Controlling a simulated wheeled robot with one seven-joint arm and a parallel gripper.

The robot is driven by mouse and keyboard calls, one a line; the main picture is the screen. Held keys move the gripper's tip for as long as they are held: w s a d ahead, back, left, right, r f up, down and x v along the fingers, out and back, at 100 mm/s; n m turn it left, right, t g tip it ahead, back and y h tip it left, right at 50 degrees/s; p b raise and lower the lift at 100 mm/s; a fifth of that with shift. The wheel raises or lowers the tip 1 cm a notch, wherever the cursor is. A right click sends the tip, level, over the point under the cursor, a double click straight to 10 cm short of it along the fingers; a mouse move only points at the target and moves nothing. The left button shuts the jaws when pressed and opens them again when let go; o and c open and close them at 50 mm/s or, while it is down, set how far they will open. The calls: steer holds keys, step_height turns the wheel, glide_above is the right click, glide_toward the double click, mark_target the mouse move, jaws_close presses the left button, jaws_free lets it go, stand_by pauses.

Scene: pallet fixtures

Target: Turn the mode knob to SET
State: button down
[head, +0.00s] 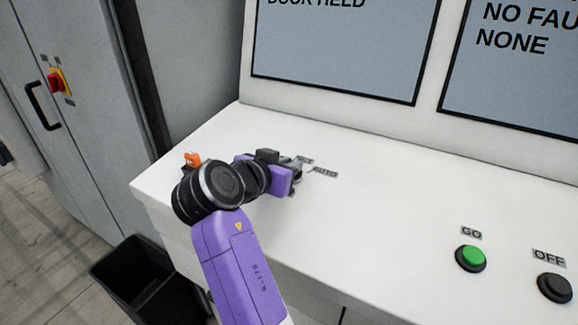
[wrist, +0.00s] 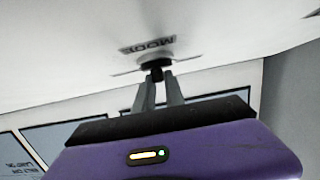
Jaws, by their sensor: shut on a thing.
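The mode knob (wrist: 155,64) is a small black knob on the white console, seen in the wrist view just below an upside-down MODE label (wrist: 148,45). My gripper (wrist: 158,77) is shut on the knob, one finger on either side of it. In the head view my gripper (head: 297,165) reaches the left part of the console top, and the knob is hidden behind it. Small labels (head: 325,173) stand just right of the fingers; one seems to read AUTO. I see no readable SET label, and I cannot tell where the knob points.
The white console top (head: 390,200) is clear between my gripper and the green GO button (head: 471,257). A black OFF button (head: 555,287) is farther right. Screens (head: 345,45) rise behind. A grey cabinet (head: 85,130) and a black bin (head: 145,280) stand at left.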

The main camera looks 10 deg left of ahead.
steer(key=c, duration=1.4)
jaws_free()
steer(key=shift+b+v, duration=0.65)
steer(key=shift+v, duration=3.2)
steer(key=shift+s+a, duration=0.1)
